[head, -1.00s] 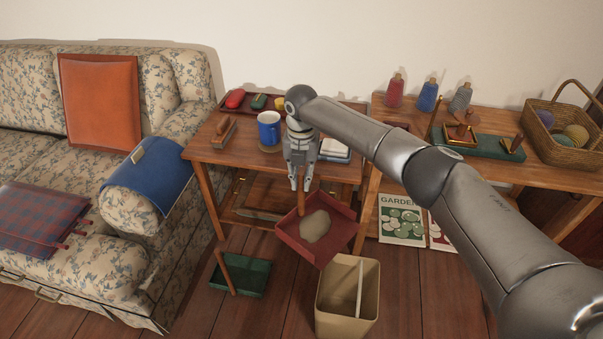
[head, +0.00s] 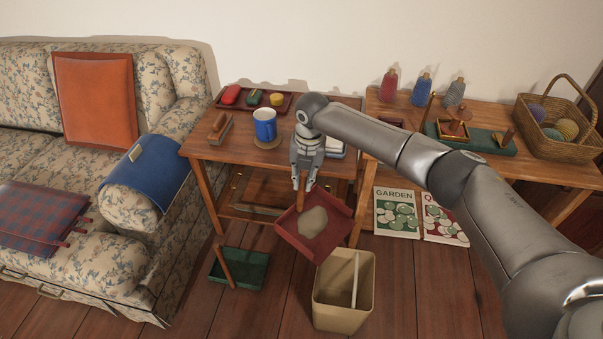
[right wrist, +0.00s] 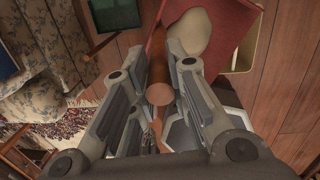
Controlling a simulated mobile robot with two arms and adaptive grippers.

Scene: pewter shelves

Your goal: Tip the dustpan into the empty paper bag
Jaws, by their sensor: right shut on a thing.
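My right gripper (head: 305,181) is shut on the brown handle of a dark red dustpan (head: 332,237). The round handle end (right wrist: 160,95) shows between the fingers in the right wrist view. A grey-beige heap (head: 313,220) lies in the pan. The pan is in the air in front of the low table. A tan open-topped container (head: 336,318), seemingly the paper bag, stands on the floor just below and right of the pan. My left gripper is not in view.
A green dustpan (head: 251,275) with a brown handle lies on the floor to the left. The wooden table (head: 212,150) holds a blue mug (head: 264,124) and a red tray. Seed packets (head: 397,212) lean under the right shelf. A floral sofa (head: 120,262) stands left. Floor right of the container is clear.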

